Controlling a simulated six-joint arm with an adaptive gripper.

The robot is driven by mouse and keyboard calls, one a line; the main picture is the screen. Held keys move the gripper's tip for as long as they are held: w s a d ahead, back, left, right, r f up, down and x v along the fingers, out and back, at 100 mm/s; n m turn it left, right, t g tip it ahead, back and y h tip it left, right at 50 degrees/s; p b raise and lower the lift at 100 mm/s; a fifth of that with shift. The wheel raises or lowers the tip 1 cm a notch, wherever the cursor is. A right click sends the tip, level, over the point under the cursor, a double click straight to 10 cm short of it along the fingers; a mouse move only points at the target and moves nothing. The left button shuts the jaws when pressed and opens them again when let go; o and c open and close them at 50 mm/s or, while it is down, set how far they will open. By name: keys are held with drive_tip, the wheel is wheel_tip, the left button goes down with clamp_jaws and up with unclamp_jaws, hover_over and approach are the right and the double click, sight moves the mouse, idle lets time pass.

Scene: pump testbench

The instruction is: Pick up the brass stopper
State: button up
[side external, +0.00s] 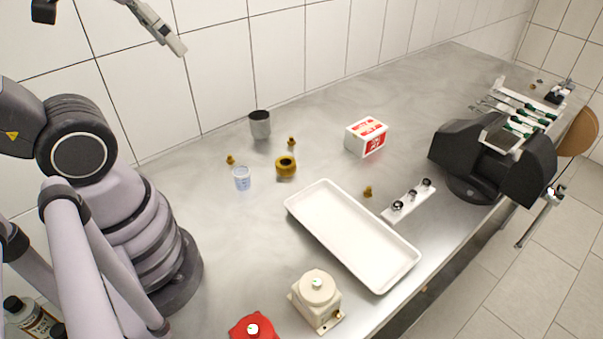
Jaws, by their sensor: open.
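Three small brass pieces that look like stoppers stand on the steel bench: one at the left (231,160), one further back (291,141), and one (368,191) right of the white tray. I cannot tell which of them is the task's stopper. A larger brass ring-like part (286,165) sits between the first two. My gripper (112,30) is partly cut off at the top left edge. Its fingers are apart with nothing between them, high above the bench and clear of all the brass pieces.
The white tray (318,220) is empty. Nearby are a clear cup (242,178), a grey cylinder (260,125), a red-and-white box (367,137) and a white strip with black fittings (408,202). A cream housing (317,298) and a red part (253,328) stand in front. A black holder (475,165) is at right.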

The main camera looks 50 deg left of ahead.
drive_tip(key=w+a+f+n+g, duration=0.2)
drive_tip(key=w+a+f+n, duration=0.25)
drive_tip(key=w+n, duration=0.6)
drive_tip(key=n+g, duration=0.4)
drive_tip(key=n, duration=2)
hover_over(229, 155)
wheel_tip(229, 155, down, 22)
drive_tip(key=shift+n, duration=0.35)
wheel_tip(229, 155, down, 9)
drive_tip(key=shift+r, duration=0.2)
drive_tip(key=shift+f, duration=2.9)
clamp_jaws()
